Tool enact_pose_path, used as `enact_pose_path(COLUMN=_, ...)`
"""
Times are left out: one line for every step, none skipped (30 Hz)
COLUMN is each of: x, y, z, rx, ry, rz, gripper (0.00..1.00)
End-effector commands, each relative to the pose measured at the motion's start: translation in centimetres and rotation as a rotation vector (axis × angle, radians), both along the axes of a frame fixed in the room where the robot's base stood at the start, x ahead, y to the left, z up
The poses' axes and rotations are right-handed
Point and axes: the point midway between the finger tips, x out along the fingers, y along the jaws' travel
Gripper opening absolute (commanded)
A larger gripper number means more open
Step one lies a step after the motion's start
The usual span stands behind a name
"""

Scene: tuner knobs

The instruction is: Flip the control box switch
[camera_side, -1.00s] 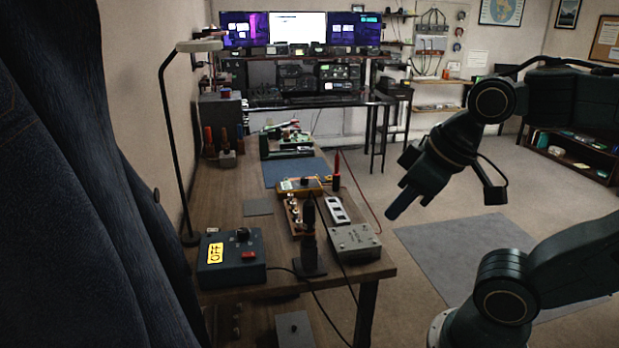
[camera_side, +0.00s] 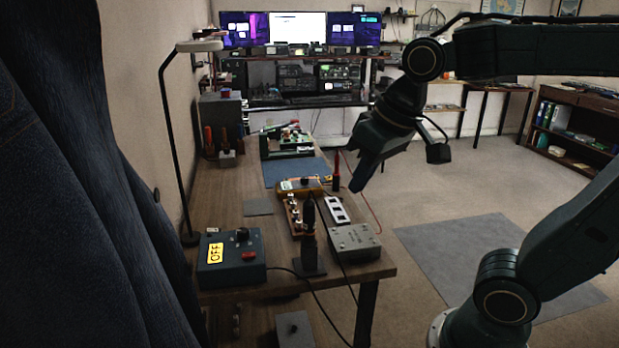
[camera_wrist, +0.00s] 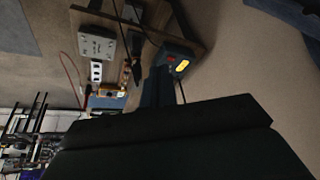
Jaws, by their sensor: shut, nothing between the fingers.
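The control box (camera_side: 230,262) is a dark blue-grey box at the near left of the wooden bench. A yellow display on its front reads OFF. It has a red button or rocker (camera_side: 249,255) and a black knob or switch (camera_side: 242,234) on top. The box also shows in the wrist view (camera_wrist: 178,60), partly behind my gripper. My gripper (camera_side: 357,187) is in the air above the right edge of the bench, well to the right of and above the box. Its fingers are shut and empty, and it touches nothing.
A grey metal box (camera_side: 354,241) sits at the bench's front right corner. A black stand (camera_side: 308,250) stands between it and the control box. A tall lamp (camera_side: 174,150) rises at the left. Cables hang over the front edge.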

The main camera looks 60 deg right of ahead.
Motion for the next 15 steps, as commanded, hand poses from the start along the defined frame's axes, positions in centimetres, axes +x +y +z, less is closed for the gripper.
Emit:
enact_pose_path(x=0.9, y=0.0, z=0.1, rx=0.007, ry=0.013, rz=-0.016, gripper=0.00)
enact_pose_path(x=1.4, y=0.0, z=0.2, rx=0.010, ry=0.020, rz=-0.025, gripper=0.00)
enact_pose_path(x=2.1, y=0.0, z=0.3, rx=0.015, ry=0.028, rz=-0.038, gripper=0.00)
enact_pose_path(x=2.6, y=0.0, z=0.4, rx=0.019, ry=0.034, rz=-0.047, gripper=0.00)
enact_pose_path(x=3.1, y=0.0, z=0.5, rx=0.022, ry=0.042, rz=-0.057, gripper=0.00)
enact_pose_path(x=3.7, y=0.0, z=0.5, rx=0.028, ry=0.050, rz=-0.071, gripper=0.00)
enact_pose_path(x=4.2, y=0.0, z=0.5, rx=0.031, ry=0.057, rz=-0.079, gripper=0.00)
enact_pose_path(x=4.7, y=0.0, z=0.6, rx=0.035, ry=0.063, rz=-0.090, gripper=0.00)
enact_pose_path(x=5.4, y=0.0, z=0.6, rx=0.039, ry=0.072, rz=-0.103, gripper=0.00)
enact_pose_path(x=5.9, y=0.0, z=0.6, rx=0.042, ry=0.078, rz=-0.111, gripper=0.00)
enact_pose_path(x=6.4, y=0.0, z=0.6, rx=0.045, ry=0.084, rz=-0.122, gripper=0.00)
enact_pose_path(x=7.1, y=0.0, z=0.6, rx=0.049, ry=0.092, rz=-0.136, gripper=0.00)
enact_pose_path(x=7.6, y=0.0, z=0.5, rx=0.052, ry=0.099, rz=-0.145, gripper=0.00)
enact_pose_path(x=8.1, y=0.0, z=0.5, rx=0.055, ry=0.105, rz=-0.156, gripper=0.00)
enact_pose_path(x=8.8, y=0.0, z=0.4, rx=0.059, ry=0.114, rz=-0.168, gripper=0.00)
